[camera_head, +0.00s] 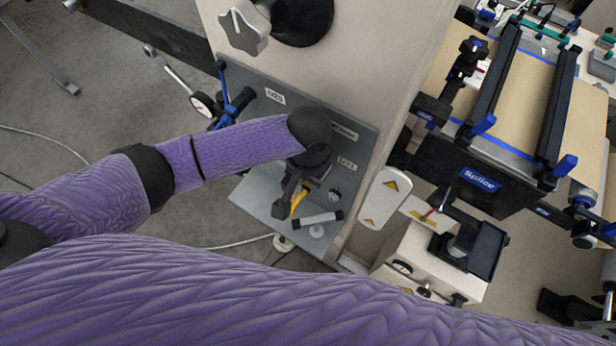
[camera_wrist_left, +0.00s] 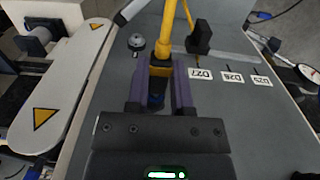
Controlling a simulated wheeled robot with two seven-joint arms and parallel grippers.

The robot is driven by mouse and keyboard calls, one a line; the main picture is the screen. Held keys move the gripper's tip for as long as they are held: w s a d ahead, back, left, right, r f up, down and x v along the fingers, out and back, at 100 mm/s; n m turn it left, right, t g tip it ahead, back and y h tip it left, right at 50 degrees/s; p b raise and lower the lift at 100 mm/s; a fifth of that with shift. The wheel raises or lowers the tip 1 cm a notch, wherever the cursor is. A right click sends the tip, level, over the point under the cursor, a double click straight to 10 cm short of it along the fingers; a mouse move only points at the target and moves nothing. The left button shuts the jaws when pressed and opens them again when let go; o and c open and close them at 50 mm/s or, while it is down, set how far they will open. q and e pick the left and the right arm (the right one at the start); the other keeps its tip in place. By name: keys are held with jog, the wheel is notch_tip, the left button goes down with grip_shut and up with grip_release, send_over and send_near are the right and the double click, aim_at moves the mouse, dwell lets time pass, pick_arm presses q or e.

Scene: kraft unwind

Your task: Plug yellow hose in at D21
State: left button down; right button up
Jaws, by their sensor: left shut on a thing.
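The yellow hose (camera_head: 298,203) shows at the jaws of my left gripper (camera_head: 304,188), in front of the grey panel (camera_head: 262,118). In the left wrist view, my left gripper (camera_wrist_left: 160,95) is shut on the end of the yellow hose (camera_wrist_left: 169,28), which runs up out of the picture. A round metal fitting (camera_wrist_left: 137,43) stands on the panel left of the hose, apart from the jaws. A black block (camera_wrist_left: 200,37) sits to the right. The label nearest the block (camera_wrist_left: 200,74) is upside down and hard to read. My right gripper is out of view.
A white plate with yellow triangles (camera_head: 384,198) stands to the right. A gauge with blue valve parts (camera_head: 204,104) is at the panel's left. The splice table (camera_head: 480,180) is farther right.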

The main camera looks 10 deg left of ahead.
pick_arm(q)
jog(key=shift+w+d+p, duration=0.1)
jog(key=shift+w+p, duration=0.2)
jog(key=shift+p, duration=0.05)
dwell(0.5)
jog(key=shift+c, duration=2.1)
grip_release()
notch_tip(320, 180, up, 10)
jog(key=p, duration=0.2)
jog(key=s+d+f+t+h, duration=0.2)
jog(key=s+d+h, duration=0.15)
jog(key=s, duration=0.25)
jog(key=s+a+n+t+y, duration=0.25)
jog(key=s+a, duration=0.45)
jog(key=a, duration=0.5)
notch_tip(320, 180, down, 30)
jog(key=s+g+y+b, duration=0.1)
jog(key=s+g+b, duration=0.1)
jog(key=b, duration=1)
jog(key=s+a+f+g+b, duration=0.1)
jog(key=s+f+b, duration=0.4)
jog(key=f, duration=0.6)
jog(key=s+a+f+m+g+b, duration=0.1)
jog(key=s+a+f+b, duration=0.1)
jog(key=s+f+b, duration=0.4)
jog(key=s+f, duration=0.3)
jog(key=f, duration=0.3)
jog(key=shift+s, duration=0.2)
